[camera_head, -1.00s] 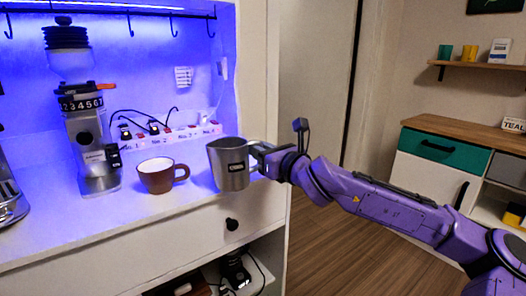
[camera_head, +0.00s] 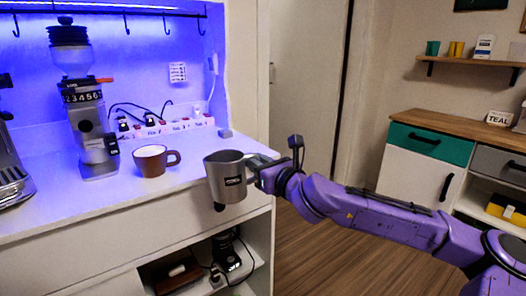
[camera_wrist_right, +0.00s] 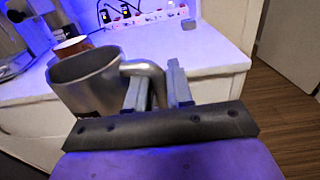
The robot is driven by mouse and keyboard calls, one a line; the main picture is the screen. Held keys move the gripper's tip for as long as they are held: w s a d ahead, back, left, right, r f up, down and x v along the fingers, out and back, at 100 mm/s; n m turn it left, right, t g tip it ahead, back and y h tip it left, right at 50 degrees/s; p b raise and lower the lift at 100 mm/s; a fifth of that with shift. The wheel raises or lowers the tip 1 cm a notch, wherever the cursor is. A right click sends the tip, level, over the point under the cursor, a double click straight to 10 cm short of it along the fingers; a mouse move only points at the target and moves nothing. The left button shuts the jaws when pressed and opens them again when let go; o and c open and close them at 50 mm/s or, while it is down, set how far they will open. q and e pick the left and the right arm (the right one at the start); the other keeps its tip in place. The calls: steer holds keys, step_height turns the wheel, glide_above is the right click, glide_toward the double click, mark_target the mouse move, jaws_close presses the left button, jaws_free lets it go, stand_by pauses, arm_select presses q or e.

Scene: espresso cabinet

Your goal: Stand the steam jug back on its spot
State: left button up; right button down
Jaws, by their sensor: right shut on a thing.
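The steam jug (camera_head: 226,184) is a grey metal pitcher with a dark label. It is held upright at the front right edge of the counter (camera_head: 95,200), in front of the drawer face; I cannot tell how far it is from the edge. My right gripper (camera_head: 258,170) is shut on the jug's handle from the right. In the right wrist view the jug (camera_wrist_right: 88,82) is at the left and its handle is at the fingers (camera_wrist_right: 160,92). The jug's inside looks empty in the head view. My left gripper is not in view.
A brown cup (camera_head: 152,166) with white contents stands on the counter left of the jug. A grinder (camera_head: 88,120) stands farther left. A labelled power strip (camera_head: 170,128) and a small grey block (camera_head: 225,133) are behind. Counter between cup and block is clear.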

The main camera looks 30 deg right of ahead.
steer(key=a+f, duration=0.6)
steer(key=f, duration=0.5)
steer(key=a+f+h, duration=0.1)
steer(key=a+f, duration=0.5)
steer(key=f, duration=0.6)
steer(key=shift+s+a+f+m, duration=0.2)
steer(key=shift+s+a+m, duration=0.1)
